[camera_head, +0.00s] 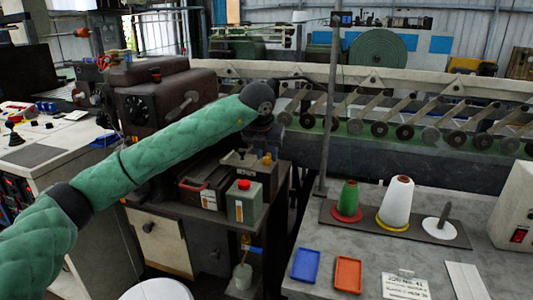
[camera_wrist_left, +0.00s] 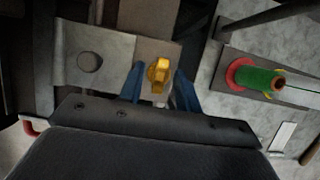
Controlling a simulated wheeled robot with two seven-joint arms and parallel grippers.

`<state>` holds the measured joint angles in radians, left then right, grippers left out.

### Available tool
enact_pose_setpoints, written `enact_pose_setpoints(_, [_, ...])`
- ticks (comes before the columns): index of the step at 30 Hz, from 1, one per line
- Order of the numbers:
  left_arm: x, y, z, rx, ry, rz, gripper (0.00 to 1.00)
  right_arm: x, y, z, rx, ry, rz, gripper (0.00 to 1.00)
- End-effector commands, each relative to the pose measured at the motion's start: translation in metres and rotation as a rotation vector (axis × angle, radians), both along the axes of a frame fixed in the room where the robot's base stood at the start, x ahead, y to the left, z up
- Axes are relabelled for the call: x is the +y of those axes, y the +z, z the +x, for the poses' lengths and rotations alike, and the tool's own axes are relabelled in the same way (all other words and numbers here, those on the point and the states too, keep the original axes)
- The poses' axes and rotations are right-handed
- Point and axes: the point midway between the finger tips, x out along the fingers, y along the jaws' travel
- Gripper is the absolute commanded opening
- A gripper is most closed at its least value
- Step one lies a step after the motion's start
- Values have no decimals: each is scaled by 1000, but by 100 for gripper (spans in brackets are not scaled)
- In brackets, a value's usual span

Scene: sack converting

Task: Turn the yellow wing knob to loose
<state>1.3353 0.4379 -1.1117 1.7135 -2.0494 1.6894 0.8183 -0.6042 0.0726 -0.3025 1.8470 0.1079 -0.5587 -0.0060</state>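The yellow wing knob (camera_wrist_left: 158,75) stands on a tan plate (camera_wrist_left: 158,50) beside a grey plate with a round bolt head. In the head view the knob shows as a small yellow spot (camera_head: 267,158) on top of a dark box-shaped unit, below the end of my left arm. My left gripper (camera_wrist_left: 157,85) has its two blue fingers apart, one on each side of the knob. Whether either finger touches it, I cannot tell. In the head view my wrist (camera_head: 262,130) hides most of that gripper. My right gripper is not in view.
A green can with a red cap (camera_head: 245,205) and a dark box with a red handle (camera_head: 203,192) stand close by. A thin upright pole (camera_head: 330,110) rises to the right. The right-hand table holds a green cone (camera_head: 348,197), a white cone (camera_head: 397,200) and blue and orange trays.

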Motion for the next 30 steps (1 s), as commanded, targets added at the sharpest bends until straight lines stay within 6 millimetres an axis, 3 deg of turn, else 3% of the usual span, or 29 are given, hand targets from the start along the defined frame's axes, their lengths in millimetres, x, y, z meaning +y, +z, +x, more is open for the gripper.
enact_pose_setpoints(8, [1,6,-2,-2,0,-1,34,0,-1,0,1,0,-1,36])
enact_pose_setpoints(21, [7,61,-24,-2,-1,0,34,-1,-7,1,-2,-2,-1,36])
enact_pose_setpoints(30, [9,72,-28,1,0,0,34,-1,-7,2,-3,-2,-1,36])
